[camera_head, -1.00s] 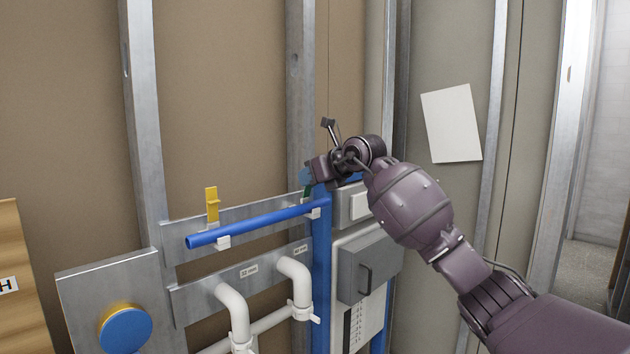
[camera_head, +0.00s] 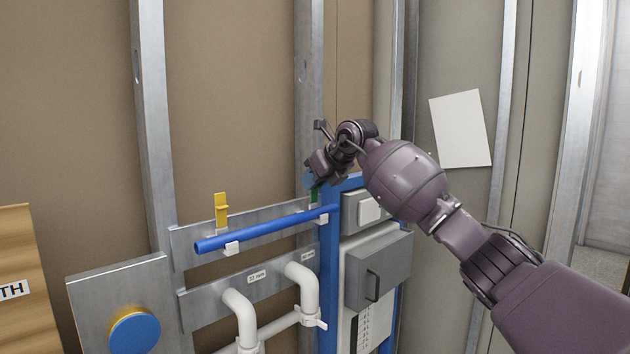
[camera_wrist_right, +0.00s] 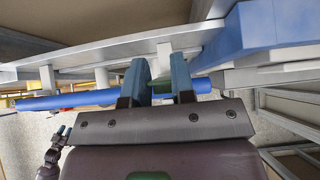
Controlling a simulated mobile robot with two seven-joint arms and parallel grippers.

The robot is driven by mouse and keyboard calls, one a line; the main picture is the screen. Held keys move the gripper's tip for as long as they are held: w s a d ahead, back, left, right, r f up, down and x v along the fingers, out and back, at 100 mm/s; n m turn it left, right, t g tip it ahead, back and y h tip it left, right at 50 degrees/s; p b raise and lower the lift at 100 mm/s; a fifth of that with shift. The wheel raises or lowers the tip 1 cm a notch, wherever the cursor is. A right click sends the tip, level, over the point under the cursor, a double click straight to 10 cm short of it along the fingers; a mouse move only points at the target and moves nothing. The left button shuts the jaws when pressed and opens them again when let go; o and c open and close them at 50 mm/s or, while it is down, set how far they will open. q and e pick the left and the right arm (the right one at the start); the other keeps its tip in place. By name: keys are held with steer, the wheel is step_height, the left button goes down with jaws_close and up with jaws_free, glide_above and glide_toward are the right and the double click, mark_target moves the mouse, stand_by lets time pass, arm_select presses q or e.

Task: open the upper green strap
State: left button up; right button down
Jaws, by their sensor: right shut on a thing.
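The upper green strap (camera_head: 314,195) shows as a small green piece above the right end of the blue pipe (camera_head: 265,227). My right gripper (camera_head: 309,181) is at the strap's top, coming from above right. In the right wrist view its blue-tipped fingers (camera_wrist_right: 160,80) are shut on a green piece (camera_wrist_right: 186,97), apparently the strap, in front of the pipe. The fingers hide part of it. What looks like my left gripper (camera_wrist_right: 64,132) is small at the lower left of the right wrist view; its jaw state is unclear.
An upright yellow strap (camera_head: 221,210) stands near the pipe's left end. Below are white bent pipes (camera_head: 304,290) and a grey box with a handle (camera_head: 385,270). A blue frame post (camera_head: 329,255) is just right of the strap.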

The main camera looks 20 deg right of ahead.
steer(key=c, duration=1)
jaws_free()
steer(key=shift+o, duration=0.2)
steer(key=shift+s+d+r, duration=0.15)
steer(key=shift+s+r, duration=0.15)
steer(key=shift+r, duration=0.05)
arm_select(q)
steer(key=w+f+b, duration=0.1)
steer(key=b, duration=0.1)
steer(key=shift+d+f+b, duration=0.1)
steer(key=shift+b, duration=0.25)
arm_select(e)
steer(key=v, duration=0.9)
steer(key=shift+s+r, duration=0.2)
steer(key=shift+s, duration=0.15)
steer(key=shift+d, duration=0.1)
